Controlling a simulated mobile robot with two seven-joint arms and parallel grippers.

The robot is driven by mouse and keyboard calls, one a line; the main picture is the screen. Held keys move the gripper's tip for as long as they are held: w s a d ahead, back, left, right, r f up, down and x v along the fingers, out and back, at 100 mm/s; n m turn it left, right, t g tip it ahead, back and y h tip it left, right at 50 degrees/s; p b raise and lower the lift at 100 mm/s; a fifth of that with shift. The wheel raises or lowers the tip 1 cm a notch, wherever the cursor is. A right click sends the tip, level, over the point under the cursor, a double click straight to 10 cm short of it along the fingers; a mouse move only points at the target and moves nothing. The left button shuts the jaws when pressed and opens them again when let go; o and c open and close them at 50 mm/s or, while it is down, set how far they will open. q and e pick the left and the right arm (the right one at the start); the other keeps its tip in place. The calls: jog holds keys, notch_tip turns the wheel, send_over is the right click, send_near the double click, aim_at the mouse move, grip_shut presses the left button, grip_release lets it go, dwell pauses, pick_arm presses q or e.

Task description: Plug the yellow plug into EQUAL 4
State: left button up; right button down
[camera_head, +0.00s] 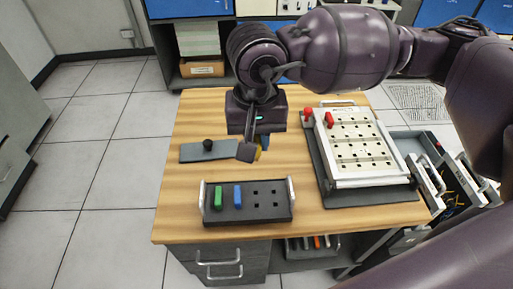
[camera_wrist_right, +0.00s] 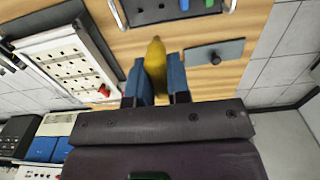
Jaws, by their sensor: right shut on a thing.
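My right gripper (camera_head: 257,148) is shut on the yellow plug (camera_head: 258,155), above the middle of the wooden table. In the right wrist view the yellow plug (camera_wrist_right: 155,62) sticks out from between the two blue fingers of the gripper (camera_wrist_right: 158,75). The white socket panel (camera_head: 353,176) stands on the table to the right of the gripper, with several rows of dark sockets. Two red plugs sit at its upper left, one of them at the corner. The panel also shows at the left of the wrist view (camera_wrist_right: 50,42). Its labels are too small to read, so EQUAL 4 cannot be told.
A black holder (camera_head: 272,214) with handles lies at the table's front and carries a green plug (camera_head: 218,197) and a blue plug (camera_head: 237,196). A grey plate (camera_head: 190,154) with a black knob (camera_head: 207,144) lies at left. An open drawer (camera_head: 450,190) stands right of the table.

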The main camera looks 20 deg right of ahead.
aim_at(256, 136)
jog(key=shift+r+p, duration=0.85)
jog(key=shift+r, duration=1.8)
pick_arm(q)
jog(key=r, duration=0.2)
jog(key=shift+w+r, duration=0.35)
